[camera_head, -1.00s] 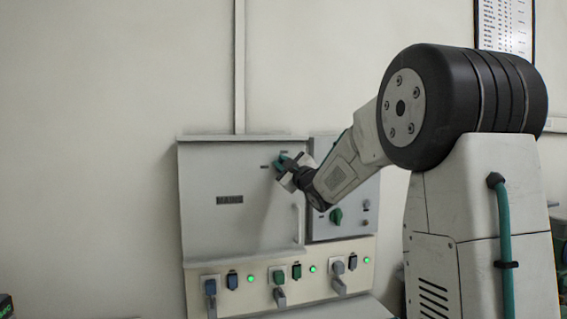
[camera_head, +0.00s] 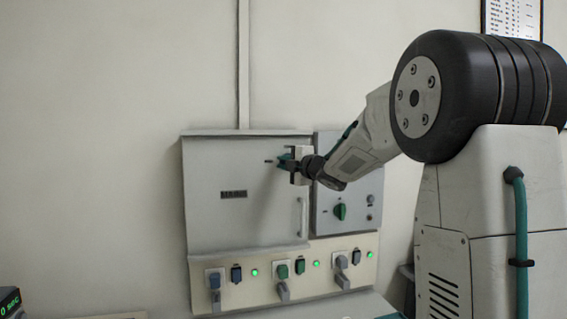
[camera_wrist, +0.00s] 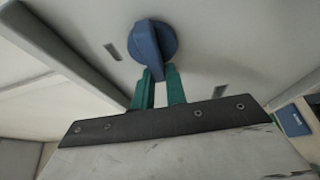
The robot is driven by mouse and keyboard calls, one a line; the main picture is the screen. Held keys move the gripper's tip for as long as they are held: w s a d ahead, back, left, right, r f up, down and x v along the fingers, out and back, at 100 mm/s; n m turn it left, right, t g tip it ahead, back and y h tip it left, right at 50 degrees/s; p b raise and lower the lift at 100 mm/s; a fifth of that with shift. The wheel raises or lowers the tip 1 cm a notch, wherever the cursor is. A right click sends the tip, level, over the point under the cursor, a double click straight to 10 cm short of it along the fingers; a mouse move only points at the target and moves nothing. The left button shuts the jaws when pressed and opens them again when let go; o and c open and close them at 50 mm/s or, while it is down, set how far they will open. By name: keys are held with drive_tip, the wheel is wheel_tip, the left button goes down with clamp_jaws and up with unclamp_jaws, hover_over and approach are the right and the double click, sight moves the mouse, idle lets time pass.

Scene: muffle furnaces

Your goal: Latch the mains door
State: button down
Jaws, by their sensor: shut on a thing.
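The mains door (camera_head: 218,222) is a grey panel with a dark "MAINS" label, and it looks closed in the head view. Its latch is a blue round knob (camera_wrist: 150,38) with a raised grip bar, seen at the top middle of the wrist view. My gripper (camera_wrist: 158,76) has green fingers, which are shut on the lower end of the knob's bar. In the head view my gripper (camera_head: 284,161) is at the door's upper right corner and hides most of the knob.
A grey panel with a green rotary switch (camera_head: 340,211) stands right of the door. A vertical door handle (camera_head: 302,217) is below my gripper. Below, a cream strip carries several switches, sockets and green lamps (camera_head: 254,272).

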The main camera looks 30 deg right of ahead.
drive_tip(key=shift+d+f, duration=0.2)
drive_tip(key=shift+d, duration=0.1)
drive_tip(key=c, duration=1.6)
unclamp_jaws()
drive_tip(key=shift+c, duration=0.2)
drive_tip(key=shift+o, duration=1)
drive_tip(key=shift+s+d, duration=0.1)
drive_tip(key=shift+d, duration=0.05)
drive_tip(key=shift+a+r, duration=0.15)
drive_tip(key=shift+a, duration=0.15)
drive_tip(key=s, duration=0.7)
drive_tip(key=shift+s+d, duration=0.25)
drive_tip(key=shift+d, duration=0.2)
